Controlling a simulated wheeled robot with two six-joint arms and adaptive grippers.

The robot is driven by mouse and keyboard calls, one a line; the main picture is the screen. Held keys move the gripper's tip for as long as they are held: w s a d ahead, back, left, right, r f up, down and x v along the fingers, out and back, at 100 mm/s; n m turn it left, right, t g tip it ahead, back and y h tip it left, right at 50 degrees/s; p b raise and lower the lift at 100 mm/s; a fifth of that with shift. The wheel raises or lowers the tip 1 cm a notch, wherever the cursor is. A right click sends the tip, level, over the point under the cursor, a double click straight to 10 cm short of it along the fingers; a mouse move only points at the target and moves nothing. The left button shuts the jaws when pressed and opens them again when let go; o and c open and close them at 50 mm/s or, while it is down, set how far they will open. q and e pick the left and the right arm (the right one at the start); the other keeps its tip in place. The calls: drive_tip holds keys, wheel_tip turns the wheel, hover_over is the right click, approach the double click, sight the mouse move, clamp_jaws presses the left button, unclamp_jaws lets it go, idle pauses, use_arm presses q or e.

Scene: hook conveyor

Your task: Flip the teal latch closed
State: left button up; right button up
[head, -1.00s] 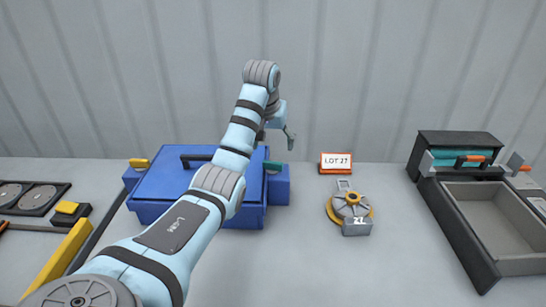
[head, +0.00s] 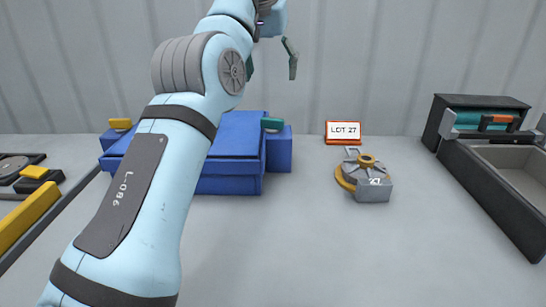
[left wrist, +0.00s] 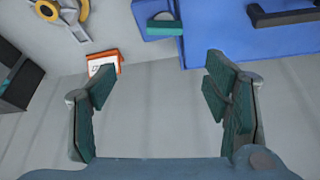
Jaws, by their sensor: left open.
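The teal latch (head: 272,123) sits on top of a blue block (head: 279,152) at the right side of the blue box (head: 228,150). In the left wrist view, the teal latch (left wrist: 162,25) shows near the top, against the blue box (left wrist: 225,30). My left gripper (head: 272,62) is open and empty, raised in the air above the latch and apart from it. Its two fingers are spread wide in the left wrist view (left wrist: 160,90). My left arm hides part of the box. My right gripper is out of view.
A yellow latch (head: 120,123) is at the box's left. To the right are an orange-framed LOT 27 sign (head: 343,129), a round grey and yellow device (head: 363,172) and a dark-walled tray (head: 488,190). A yellow bar (head: 25,220) lies at left. The front middle table is clear.

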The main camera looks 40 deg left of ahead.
sight(272, 119)
use_arm(q)
drive_tip(key=b+x, duration=0.1)
drive_tip(key=x, duration=0.3)
drive_tip(key=s+b+x, duration=0.1)
drive_tip(key=b+x, duration=0.1)
drive_tip(key=x, duration=0.2)
drive_tip(key=b+x, duration=0.1)
drive_tip(key=x, duration=0.3)
drive_tip(key=shift+a+f, duration=0.1)
drive_tip(key=shift+f, duration=0.5)
drive_tip(key=shift+w+f, duration=0.1)
drive_tip(key=shift+f, duration=0.15)
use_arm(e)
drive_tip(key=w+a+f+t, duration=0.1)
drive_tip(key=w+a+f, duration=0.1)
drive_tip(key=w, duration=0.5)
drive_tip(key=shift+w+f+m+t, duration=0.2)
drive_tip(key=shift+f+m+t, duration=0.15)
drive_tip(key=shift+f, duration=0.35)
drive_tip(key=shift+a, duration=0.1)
